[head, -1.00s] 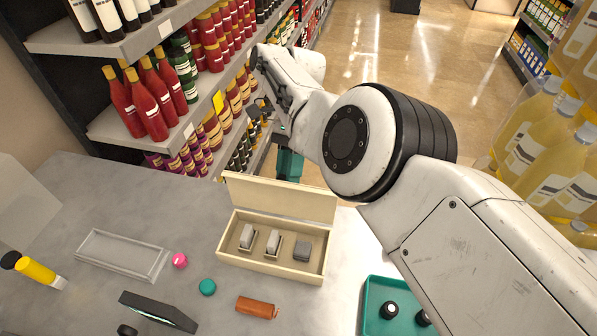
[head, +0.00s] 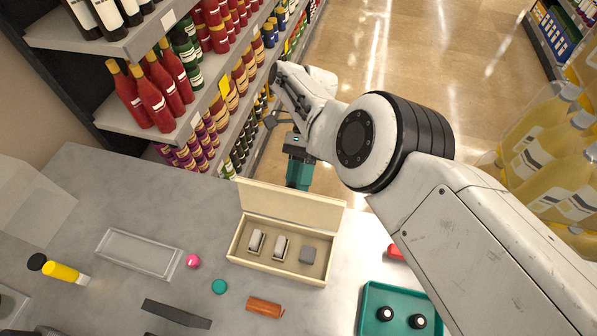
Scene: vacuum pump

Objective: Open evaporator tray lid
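A cream box (head: 278,268) on the grey counter appears to be the evaporator tray. It holds several small grey blocks, each in its own place. Its lid (head: 290,205) is hinged at the back edge and stands up, leaving the inside in view. My gripper (head: 297,172) seems to be the teal and dark end of my arm, just behind the raised lid. Its fingertips are not clear, and I cannot tell whether it touches the lid.
A clear shallow tray (head: 140,253) lies to the left. A pink ball (head: 193,261), a teal disc (head: 219,286), an orange cylinder (head: 265,307) and a dark bar (head: 177,313) lie in front. A teal tray (head: 367,318) with black-topped items is at right. Shelves of bottles stand behind.

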